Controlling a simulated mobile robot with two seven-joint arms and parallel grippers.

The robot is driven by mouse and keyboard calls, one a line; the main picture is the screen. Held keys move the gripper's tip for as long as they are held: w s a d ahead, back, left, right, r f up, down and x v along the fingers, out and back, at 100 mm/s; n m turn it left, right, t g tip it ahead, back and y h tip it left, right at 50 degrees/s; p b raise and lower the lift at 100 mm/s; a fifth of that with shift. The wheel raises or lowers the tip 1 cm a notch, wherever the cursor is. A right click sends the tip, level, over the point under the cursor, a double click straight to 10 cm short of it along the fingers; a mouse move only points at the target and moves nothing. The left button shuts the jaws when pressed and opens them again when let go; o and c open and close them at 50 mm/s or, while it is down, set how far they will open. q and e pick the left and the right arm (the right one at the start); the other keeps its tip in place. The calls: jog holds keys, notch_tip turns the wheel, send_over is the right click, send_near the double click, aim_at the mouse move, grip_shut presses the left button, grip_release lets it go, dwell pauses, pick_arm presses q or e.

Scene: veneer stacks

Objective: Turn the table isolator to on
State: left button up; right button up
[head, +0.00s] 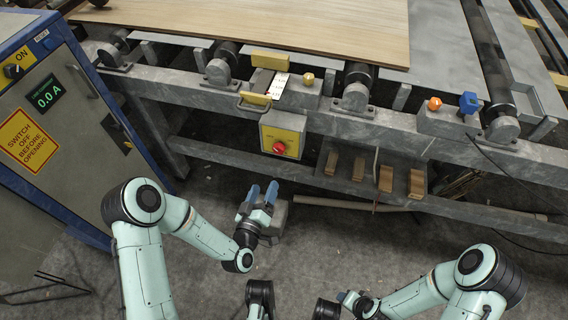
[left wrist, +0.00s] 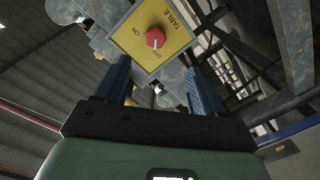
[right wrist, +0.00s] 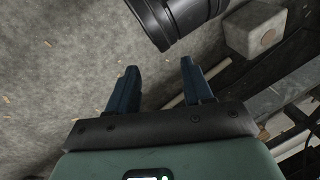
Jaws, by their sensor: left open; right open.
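The table isolator is a red rotary knob (head: 279,147) on a yellow plate (head: 285,130), fixed to the front of the grey table frame. In the left wrist view the knob (left wrist: 155,38) sits beyond my fingertips, and the plate (left wrist: 172,55) reads TABLE, ON and OFF. The knob's pale mark is on the OFF side. My left gripper (head: 262,190) is open and empty, below and in front of the plate, apart from the knob. It also shows in the left wrist view (left wrist: 158,85). My right gripper (right wrist: 158,85) is open and empty over the floor.
A blue-edged cabinet (head: 75,130) with an ON switch (head: 13,71) and a green display stands at the left. A shelf of wooden blocks (head: 386,179) lies right of the plate. An orange button (head: 435,103) and a veneer sheet (head: 260,25) are above.

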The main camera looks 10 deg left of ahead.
pick_arm(q)
jog(key=b, duration=0.1)
send_near(278, 151)
jog(key=w, duration=0.5)
jog(key=w+b, duration=0.1)
jog(key=w, duration=0.1)
jog(key=shift+w+d+f, duration=0.1)
jog(key=shift+d+f, duration=0.05)
jog(key=shift+w, duration=0.7)
pick_arm(e)
jog(key=shift+h, duration=0.3)
jog(key=shift+w+d+f, duration=0.1)
jog(key=shift+d+f, duration=0.15)
jog(key=shift+f, duration=0.35)
jog(key=shift+d+f, duration=0.25)
jog(key=shift+f, duration=0.4)
jog(key=shift+w+d+f, duration=0.1)
jog(key=shift+d+f, duration=0.15)
jog(key=shift+f, duration=0.35)
pick_arm(q)
jog(key=c, duration=1.1)
